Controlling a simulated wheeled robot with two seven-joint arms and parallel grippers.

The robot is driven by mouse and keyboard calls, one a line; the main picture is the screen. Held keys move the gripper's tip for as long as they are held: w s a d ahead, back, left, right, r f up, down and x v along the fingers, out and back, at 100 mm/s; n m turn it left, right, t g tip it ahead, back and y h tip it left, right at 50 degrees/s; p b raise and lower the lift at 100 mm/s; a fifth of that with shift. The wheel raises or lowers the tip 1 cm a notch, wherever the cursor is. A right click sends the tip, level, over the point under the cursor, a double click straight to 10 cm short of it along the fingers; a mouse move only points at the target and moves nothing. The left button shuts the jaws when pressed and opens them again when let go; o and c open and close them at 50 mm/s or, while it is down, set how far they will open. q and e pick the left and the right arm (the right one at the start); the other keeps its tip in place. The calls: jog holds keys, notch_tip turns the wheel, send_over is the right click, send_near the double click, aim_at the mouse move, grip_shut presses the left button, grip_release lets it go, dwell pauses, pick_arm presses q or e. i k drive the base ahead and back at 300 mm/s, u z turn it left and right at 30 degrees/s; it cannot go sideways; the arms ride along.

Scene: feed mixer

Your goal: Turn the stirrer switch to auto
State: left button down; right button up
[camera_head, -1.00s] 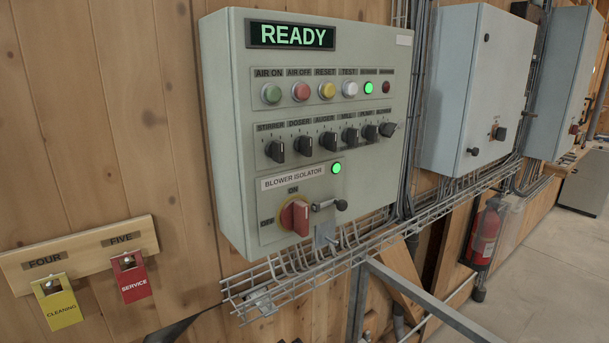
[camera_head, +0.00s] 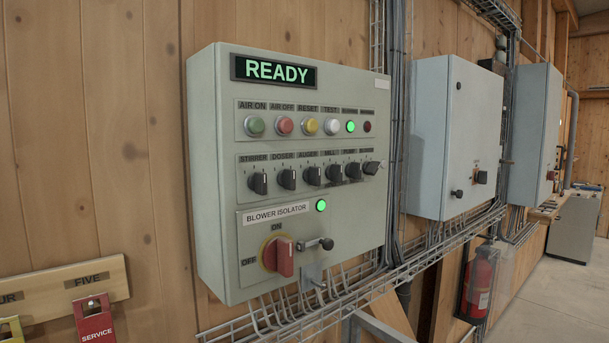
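The stirrer switch (camera_head: 258,183) is a black rotary knob at the left end of a row of several similar knobs on the grey control panel (camera_head: 215,240). Its label "STIRRER" (camera_head: 253,157) sits just above it. The knob's pointer looks close to upright, but its exact setting is too small to tell. The display (camera_head: 275,71) at the top of the panel reads "READY" in green. Neither of my grippers is in view, and nothing touches the knob.
A red blower isolator handle (camera_head: 279,256) and a small lever (camera_head: 318,244) stick out below the knobs. Wire cable trays (camera_head: 330,290) run under the panel. Red and yellow tags hang at lower left.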

aim_at(257, 181)
jog(key=z, duration=2.1)
jog(key=k, duration=1.15)
jog(key=u, duration=1.75)
jog(key=i, duration=0.5)
jog(key=u, duration=0.05)
